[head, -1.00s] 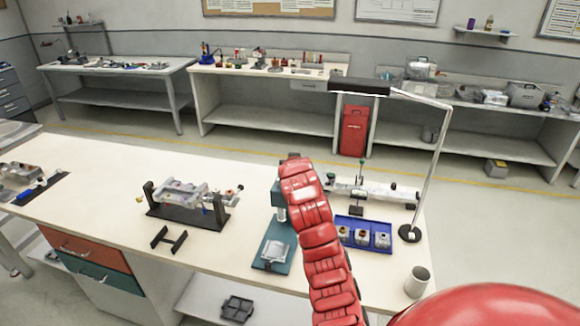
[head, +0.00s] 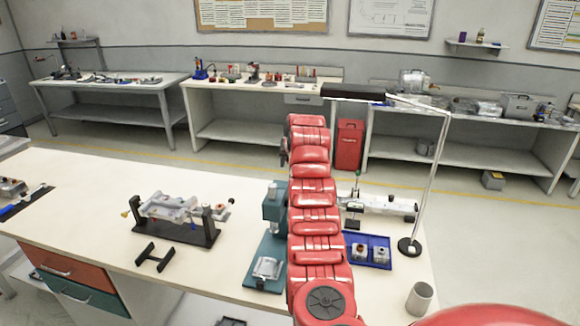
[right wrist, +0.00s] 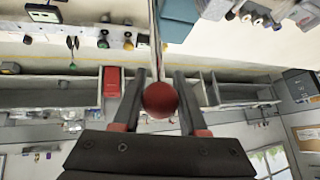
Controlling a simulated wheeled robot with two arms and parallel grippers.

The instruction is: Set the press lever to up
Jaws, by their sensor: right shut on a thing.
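The teal press (head: 272,205) stands on the near workbench, its base plate (head: 255,278) toward me with a grey metal piece (head: 267,267) on it. In the head view my red right arm hides its right side and the lever. In the right wrist view the lever's red ball knob (right wrist: 160,99) sits between the two fingers of my right gripper (right wrist: 159,78), which is shut on it. A thin pale rod (right wrist: 153,35) runs from the knob toward the top edge, beside a teal part of the press (right wrist: 180,18). My left gripper is not in view.
A blue tray (head: 385,262) with small parts and a lamp (head: 408,247) stand right of my arm. A grey cup (head: 420,298) is near the front. A fixture on a black stand (head: 180,225) and a black bracket (head: 154,257) lie left.

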